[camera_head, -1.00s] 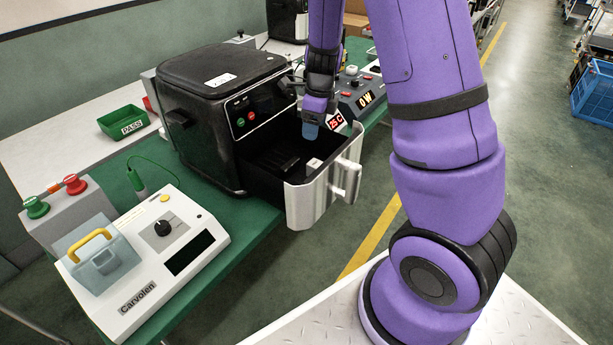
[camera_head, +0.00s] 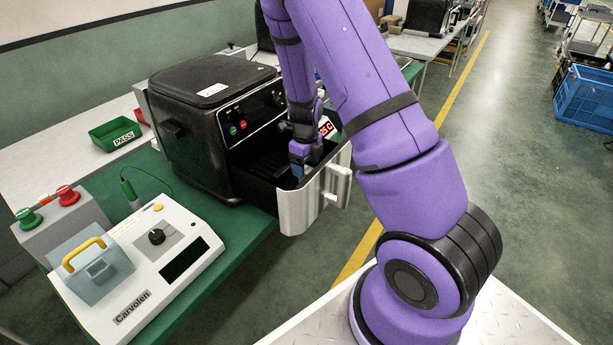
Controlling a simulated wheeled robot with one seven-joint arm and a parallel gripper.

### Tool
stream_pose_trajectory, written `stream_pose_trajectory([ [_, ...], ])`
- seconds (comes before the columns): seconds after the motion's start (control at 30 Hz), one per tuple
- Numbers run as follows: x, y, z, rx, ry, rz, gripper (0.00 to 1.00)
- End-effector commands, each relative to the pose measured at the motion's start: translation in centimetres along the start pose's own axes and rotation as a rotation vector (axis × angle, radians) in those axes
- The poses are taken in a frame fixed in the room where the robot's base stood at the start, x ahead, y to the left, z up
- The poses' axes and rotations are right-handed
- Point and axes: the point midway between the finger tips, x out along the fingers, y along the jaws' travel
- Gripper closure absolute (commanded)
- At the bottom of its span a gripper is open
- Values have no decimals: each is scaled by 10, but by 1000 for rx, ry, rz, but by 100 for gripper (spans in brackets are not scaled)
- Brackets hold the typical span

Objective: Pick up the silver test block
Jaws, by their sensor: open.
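The black fryer (camera_head: 205,120) stands on the green bench with its drawer (camera_head: 298,208) pulled out toward the front right. My gripper (camera_head: 298,168) points down into the open drawer, its bluish fingers low inside it. It is open. A small pale patch shows at the fingertips, which may be the silver test block, but it is too small and too covered to tell. I cannot tell whether the fingers touch it or stand around it.
A Carvolen tester (camera_head: 150,250) with a yellow-handled clear cover (camera_head: 95,270) sits at the front left. A green PASS bin (camera_head: 115,134) lies behind it. The drawer's front wall and handle (camera_head: 338,185) stand close beside my gripper. A blue crate (camera_head: 585,98) is on the floor at right.

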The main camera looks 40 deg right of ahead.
Motion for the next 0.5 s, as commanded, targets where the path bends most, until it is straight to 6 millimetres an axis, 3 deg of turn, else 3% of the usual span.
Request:
stream_pose_trajectory([
  [0.23,34,-5,0,1,2,2,28],
  [0.5,44,-4,0,0,0,0,28],
])
